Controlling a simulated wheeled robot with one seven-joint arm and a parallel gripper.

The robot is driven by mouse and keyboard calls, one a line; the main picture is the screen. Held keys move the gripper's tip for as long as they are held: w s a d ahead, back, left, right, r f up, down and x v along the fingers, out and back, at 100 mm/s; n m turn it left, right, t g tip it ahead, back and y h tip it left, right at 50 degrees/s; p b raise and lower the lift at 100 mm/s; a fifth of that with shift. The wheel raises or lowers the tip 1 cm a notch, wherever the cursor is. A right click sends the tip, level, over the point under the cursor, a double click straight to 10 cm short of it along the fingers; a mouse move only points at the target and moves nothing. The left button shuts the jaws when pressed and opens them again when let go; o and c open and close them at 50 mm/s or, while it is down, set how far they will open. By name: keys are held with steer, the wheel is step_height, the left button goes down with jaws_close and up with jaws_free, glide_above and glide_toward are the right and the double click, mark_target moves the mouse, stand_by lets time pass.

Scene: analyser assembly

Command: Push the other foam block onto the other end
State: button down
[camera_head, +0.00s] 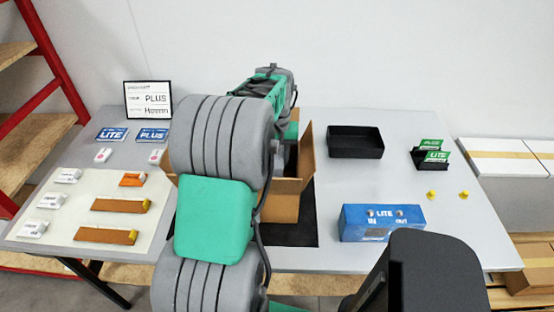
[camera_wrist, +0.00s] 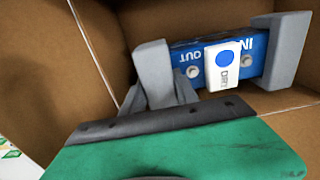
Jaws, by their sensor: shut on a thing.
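In the wrist view, a blue unit (camera_wrist: 262,48) marked IN and OUT lies inside the open cardboard box (camera_wrist: 50,85). A white piece (camera_wrist: 222,65) with a blue dot lies on it. One grey foam block (camera_wrist: 288,48) sits around the unit's right end. The other grey foam block (camera_wrist: 152,58) is at its left end; I cannot tell whether it is on the end or just beside it. My gripper (camera_wrist: 160,92) is shut on this left block. In the head view my arm hides the gripper and most of the box (camera_head: 308,150).
A second blue LITE box (camera_head: 383,222) stands at the table's front right. A black tray (camera_head: 355,142) and green cards (camera_head: 432,153) are behind it. Two yellow pieces (camera_head: 432,194) lie to the right. A pale mat (camera_head: 75,220) with several parts is at left. Box walls closely surround my gripper.

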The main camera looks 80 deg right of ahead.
steer(key=shift+f, duration=0.1)
steer(key=c, duration=0.9)
jaws_free()
steer(key=shift+a+f, duration=0.1)
steer(key=shift+o, duration=0.2)
steer(key=shift+r+p, duration=2.6)
steer(key=shift+r, duration=1.05)
